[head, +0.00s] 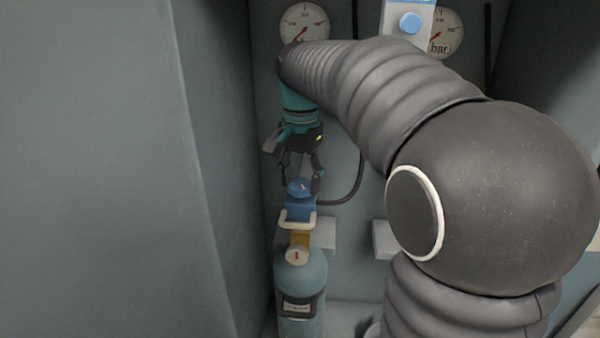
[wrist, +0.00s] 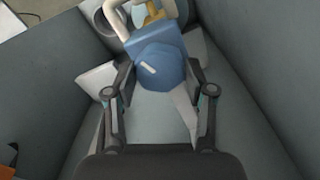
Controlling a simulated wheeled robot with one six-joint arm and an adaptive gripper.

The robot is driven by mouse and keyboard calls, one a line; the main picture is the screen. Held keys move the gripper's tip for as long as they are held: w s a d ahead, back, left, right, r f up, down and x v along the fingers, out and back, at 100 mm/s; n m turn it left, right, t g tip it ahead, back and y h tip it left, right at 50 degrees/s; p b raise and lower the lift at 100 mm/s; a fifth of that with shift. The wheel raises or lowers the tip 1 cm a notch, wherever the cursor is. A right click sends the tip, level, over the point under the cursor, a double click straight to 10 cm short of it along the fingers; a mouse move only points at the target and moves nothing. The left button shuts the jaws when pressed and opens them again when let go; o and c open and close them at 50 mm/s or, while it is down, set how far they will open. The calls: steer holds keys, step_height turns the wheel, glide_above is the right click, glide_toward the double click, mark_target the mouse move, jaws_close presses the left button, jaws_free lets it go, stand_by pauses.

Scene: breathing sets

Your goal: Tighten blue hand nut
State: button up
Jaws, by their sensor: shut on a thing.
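The blue hand nut (head: 300,187) sits on top of the blue fitting (head: 299,208) above a blue-grey cylinder (head: 313,270) in the head view. In the wrist view the nut (wrist: 161,68) is a faceted blue knob with a short white mark on it. My gripper (head: 301,183) is above the cylinder, its fingers pointing down at the nut. In the wrist view my gripper's fingers (wrist: 159,75) stand on both sides of the nut and are shut on it. The inner contact faces are partly hidden.
A cream yoke handle (head: 298,220) and a brass valve are just below the fitting. A black hose (head: 352,190) runs to the right. Gauges (head: 304,22) and a blue button (head: 410,22) are on the back wall. Grey cabinet walls enclose the space closely.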

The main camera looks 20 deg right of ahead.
mark_target(300, 182)
steer(key=shift+f+m, duration=0.1)
steer(key=shift+m, duration=2.2)
steer(key=o, duration=1.2)
steer(key=shift+c, duration=0.2)
step_height(300, 182, up, 12)
